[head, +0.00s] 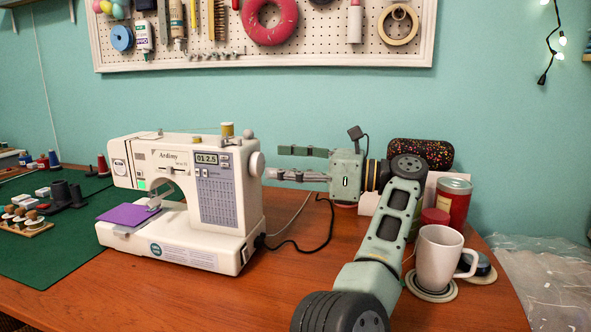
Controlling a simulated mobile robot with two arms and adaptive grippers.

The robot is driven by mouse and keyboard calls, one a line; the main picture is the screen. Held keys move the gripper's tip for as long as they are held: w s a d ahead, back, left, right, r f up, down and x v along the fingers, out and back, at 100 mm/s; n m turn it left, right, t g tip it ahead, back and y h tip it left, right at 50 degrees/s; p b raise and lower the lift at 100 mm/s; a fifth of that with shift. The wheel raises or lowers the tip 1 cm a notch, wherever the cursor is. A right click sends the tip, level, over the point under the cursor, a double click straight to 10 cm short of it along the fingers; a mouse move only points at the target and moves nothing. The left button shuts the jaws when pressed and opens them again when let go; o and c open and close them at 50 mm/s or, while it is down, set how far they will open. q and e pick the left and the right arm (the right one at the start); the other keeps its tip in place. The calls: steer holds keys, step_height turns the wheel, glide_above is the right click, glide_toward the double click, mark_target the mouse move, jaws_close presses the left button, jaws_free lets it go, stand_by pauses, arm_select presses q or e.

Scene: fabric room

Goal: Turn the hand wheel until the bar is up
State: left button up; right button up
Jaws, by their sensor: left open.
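A white sewing machine (190,200) stands on the wooden table. Its round white hand wheel (257,163) is on the right end of the machine. The needle and presser bar area (155,196) is small in the view, and I cannot tell how high the bar is. Purple cloth (128,215) lies on the machine bed below it. My left gripper (274,162) points left at the hand wheel from its right side. Its two fingers are apart, one above the other, with their tips close to the wheel; I cannot tell whether they touch it. My right gripper is out of view.
A white mug (438,258) on a coaster, a red tin (454,202) and a dark patterned case (420,153) stand right of and behind my arm. A black cable (310,243) runs from the machine. A green mat (45,265) with spools lies left.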

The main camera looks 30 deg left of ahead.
arm_select(q)
steer(key=shift+v, duration=1.85)
steer(key=shift+s, duration=0.1)
